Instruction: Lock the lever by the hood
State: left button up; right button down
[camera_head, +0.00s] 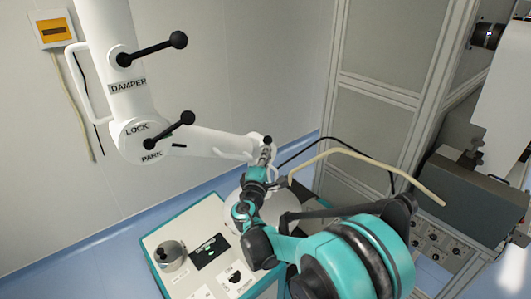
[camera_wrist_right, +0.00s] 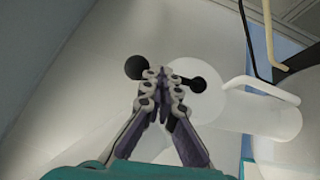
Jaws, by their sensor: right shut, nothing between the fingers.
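The white jointed arm carries a lever by the hood, whose black knob (camera_head: 267,140) shows at the arm's lower end. The white hood (camera_head: 285,208) is partly hidden behind my right arm. My right gripper (camera_head: 264,156) is just below that knob, shut and empty. In the right wrist view, the shut fingers (camera_wrist_right: 162,74) are between a larger black ball (camera_wrist_right: 136,67) on the left and a smaller black end (camera_wrist_right: 198,85) on the right. The fingers hide what is between them; I cannot tell whether they touch the lever. My left gripper is not in view.
Two other black levers stand higher up, by the DAMPER label (camera_head: 128,86) and the LOCK and PARK labels (camera_head: 137,129). A white-topped cabinet (camera_head: 185,283) with a metal cup (camera_head: 171,256) stands below. Grey cabinets (camera_head: 385,100) and a beige hose (camera_head: 370,160) are at right.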

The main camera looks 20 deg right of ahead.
jog(key=w+d+m+g+y+p, duration=0.2)
jog(key=d+m+g+y+p, duration=0.3)
jog(key=shift+d+r, duration=0.15)
jog(key=shift+d, duration=0.2)
dwell(0.5)
jog(key=shift+r, duration=0.1)
jog(key=shift+r+p, duration=0.65)
jog(key=shift+r, duration=0.05)
